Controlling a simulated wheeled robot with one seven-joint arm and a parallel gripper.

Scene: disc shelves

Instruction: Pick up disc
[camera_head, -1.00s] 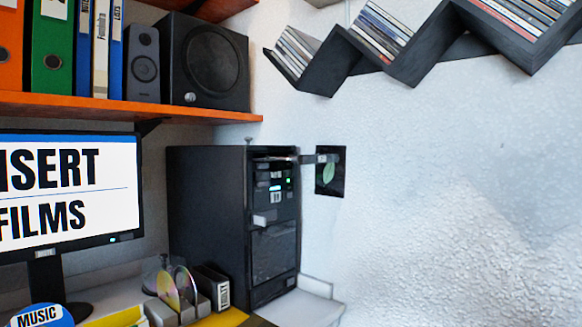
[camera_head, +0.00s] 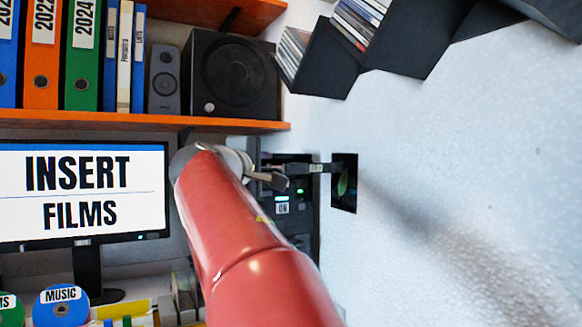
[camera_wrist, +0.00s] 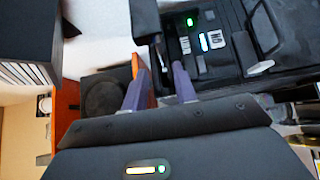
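A blue disc labelled MUSIC (camera_head: 62,306) stands at the lower left in the head view. A green disc (camera_head: 8,308) with a cut-off label is beside it. My gripper (camera_head: 275,180) is in front of the black computer (camera_head: 298,226), far from these discs and partly hidden by my red arm. In the wrist view my gripper (camera_wrist: 161,72) shows two purple-padded fingers spread apart. A narrow dark piece (camera_wrist: 145,20) lies just beyond the fingers; I cannot tell whether they touch it. I see no disc between the fingers.
A dark bar (camera_head: 312,168) reaches from the computer towards a black square panel with a leaf (camera_head: 344,183) on the wall. The monitor (camera_head: 75,190) reads INSERT FILMS. A speaker (camera_head: 236,74) and binders stand on the orange shelf (camera_head: 140,122). Zigzag disc shelves (camera_head: 400,45) hang upper right.

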